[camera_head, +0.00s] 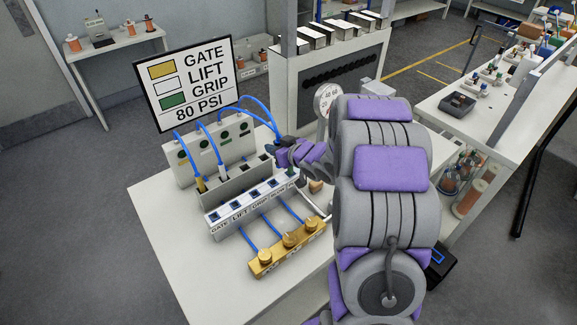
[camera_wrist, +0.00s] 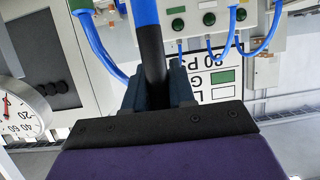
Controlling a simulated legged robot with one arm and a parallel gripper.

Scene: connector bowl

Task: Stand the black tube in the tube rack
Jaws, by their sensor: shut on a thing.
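The black tube (camera_wrist: 151,50) is between the fingers of my gripper (camera_wrist: 160,88) in the wrist view, with a blue hose at one end. In the head view my purple-padded gripper (camera_head: 279,150) is beyond the right end of the tube rack, and mostly hides the tube. The tube rack (camera_head: 237,185) is a grey block with square dark openings on top. A yellow tube (camera_head: 201,184) and a white tube (camera_head: 223,171) stand in its left part, on blue hoses. Openings farther right look empty. The gap between the held tube and the rack is unclear.
A labelled block (camera_head: 238,218) stands in front of the rack, with a brass manifold (camera_head: 288,248) before it. Behind are a hose box (camera_head: 217,142) and a sign (camera_head: 187,84). A gauge (camera_head: 325,97) stands close to my arm. The white table's (camera_head: 175,250) left front is clear.

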